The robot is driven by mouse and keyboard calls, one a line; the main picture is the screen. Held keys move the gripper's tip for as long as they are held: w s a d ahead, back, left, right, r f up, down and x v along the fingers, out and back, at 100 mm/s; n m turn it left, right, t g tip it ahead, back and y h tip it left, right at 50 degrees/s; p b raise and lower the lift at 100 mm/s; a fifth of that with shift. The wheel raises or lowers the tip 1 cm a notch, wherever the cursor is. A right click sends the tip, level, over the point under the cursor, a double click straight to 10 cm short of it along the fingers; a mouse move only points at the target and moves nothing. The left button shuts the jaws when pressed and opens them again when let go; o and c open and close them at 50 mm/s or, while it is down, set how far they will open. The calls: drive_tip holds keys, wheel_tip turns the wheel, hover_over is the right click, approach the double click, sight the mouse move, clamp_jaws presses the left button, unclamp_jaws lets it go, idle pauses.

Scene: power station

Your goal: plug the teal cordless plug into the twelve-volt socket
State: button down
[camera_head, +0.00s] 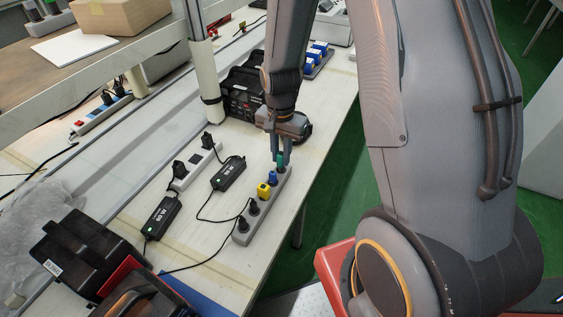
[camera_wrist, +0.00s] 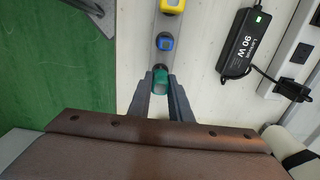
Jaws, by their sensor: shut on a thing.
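The teal plug (camera_wrist: 160,79) is between the fingers of my gripper (camera_wrist: 161,95) in the wrist view, and the gripper is shut on it. In the head view the plug (camera_head: 281,160) shows between the fingertips of my gripper (camera_head: 281,158), at the far end of a grey power strip (camera_head: 246,226). I cannot tell whether it touches the strip or sits in a socket. A blue plug (camera_head: 272,177) and a yellow plug (camera_head: 263,190) stand in the strip nearer the camera. No twelve-volt label is readable.
Black power adapters (camera_head: 228,174) with cables lie left of the strip. A white power strip (camera_head: 197,164) stands beyond them. A black case (camera_head: 243,92) is behind my gripper. The table's right edge is close to the strip, with green floor (camera_head: 335,190) below.

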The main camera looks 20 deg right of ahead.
sight(281, 153)
drive_tip(key=shift+r+p, duration=1.5)
drive_tip(key=shift+r, duration=0.45)
